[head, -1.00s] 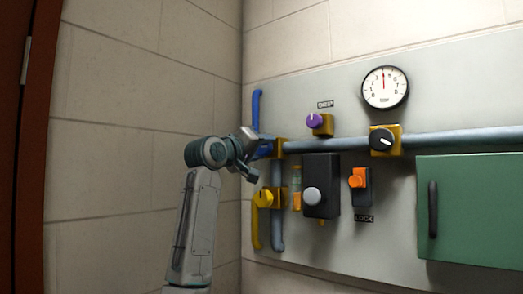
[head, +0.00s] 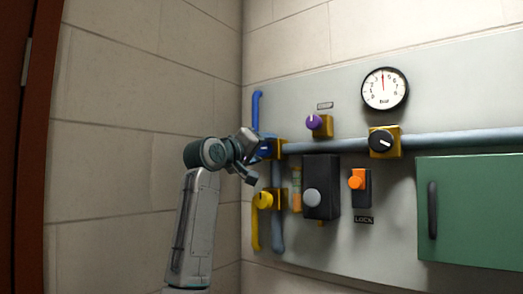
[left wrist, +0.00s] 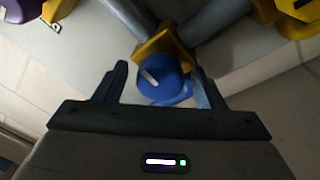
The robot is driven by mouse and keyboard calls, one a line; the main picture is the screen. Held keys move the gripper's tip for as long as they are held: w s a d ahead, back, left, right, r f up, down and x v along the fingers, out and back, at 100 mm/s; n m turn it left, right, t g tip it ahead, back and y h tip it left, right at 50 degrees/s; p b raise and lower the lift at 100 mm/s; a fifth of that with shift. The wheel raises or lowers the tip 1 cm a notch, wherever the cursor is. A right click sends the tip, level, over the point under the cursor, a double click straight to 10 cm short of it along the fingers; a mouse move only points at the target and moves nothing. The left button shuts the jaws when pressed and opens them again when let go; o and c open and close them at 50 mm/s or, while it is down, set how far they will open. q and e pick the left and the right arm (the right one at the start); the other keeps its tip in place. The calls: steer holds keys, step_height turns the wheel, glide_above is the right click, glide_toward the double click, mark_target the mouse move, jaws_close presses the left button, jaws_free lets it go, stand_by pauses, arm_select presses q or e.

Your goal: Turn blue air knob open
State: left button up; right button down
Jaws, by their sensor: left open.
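The blue air knob (head: 266,149) sits on a yellow valve block at the left end of the grey pipe, partly hidden by my left gripper (head: 250,156). In the left wrist view the blue knob (left wrist: 166,82) has a white pointer mark that slants. My left gripper (left wrist: 163,86) is open, with one finger on each side of the knob. I cannot tell whether the fingers touch it. My right gripper is in neither view.
A green cabinet (head: 478,211) stands right.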

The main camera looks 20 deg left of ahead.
arm_select(q)
steer(key=shift+s+a+f+b, duration=0.2)
steer(key=shift+s+b, duration=0.1)
steer(key=shift+s, duration=0.1)
steer(key=b+v, duration=0.5)
steer(key=v, duration=0.4)
steer(key=shift+s, duration=0.4)
steer(key=shift+a, duration=0.1)
